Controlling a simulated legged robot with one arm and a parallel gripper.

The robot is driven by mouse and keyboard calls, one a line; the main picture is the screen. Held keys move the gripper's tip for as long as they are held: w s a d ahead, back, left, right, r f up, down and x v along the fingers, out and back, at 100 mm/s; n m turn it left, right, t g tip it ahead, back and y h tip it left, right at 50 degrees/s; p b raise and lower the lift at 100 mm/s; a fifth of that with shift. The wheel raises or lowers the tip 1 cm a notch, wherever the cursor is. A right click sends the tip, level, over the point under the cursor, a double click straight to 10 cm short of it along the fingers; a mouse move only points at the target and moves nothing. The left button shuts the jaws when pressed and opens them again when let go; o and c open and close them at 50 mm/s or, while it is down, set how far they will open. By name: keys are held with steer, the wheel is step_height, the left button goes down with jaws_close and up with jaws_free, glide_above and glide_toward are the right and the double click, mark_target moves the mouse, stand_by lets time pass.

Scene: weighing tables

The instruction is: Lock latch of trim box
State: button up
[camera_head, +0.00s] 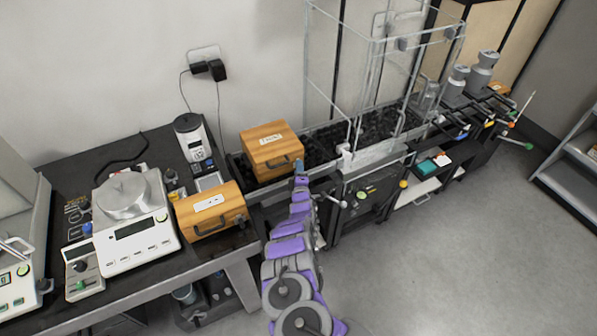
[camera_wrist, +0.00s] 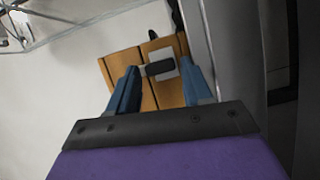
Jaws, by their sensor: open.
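Two orange wooden boxes show in the head view. One box (camera_head: 262,158) with a white label on its lid sits at the front edge of the dark bed; the label may read "TRIM", but it is too small to be sure. The other box (camera_head: 205,223) sits on the black table. My gripper (camera_head: 301,168) is just right of the box on the bed. In the wrist view the blue fingers are apart, with a wooden box (camera_wrist: 118,66) ahead. A dark latch-like piece (camera_wrist: 158,68) on a pale plate shows between them. Contact and the latch's state cannot be told.
A balance with a metal pan (camera_head: 128,200) stands on the black table at left. A clear frame enclosure (camera_head: 345,75) rises behind and right of my gripper. Grey canisters (camera_head: 482,72) stand farther right. The grey floor (camera_head: 460,260) at lower right is clear.

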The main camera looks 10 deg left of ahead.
steer(key=shift+s+f, duration=0.1)
steer(key=shift+f, duration=0.15)
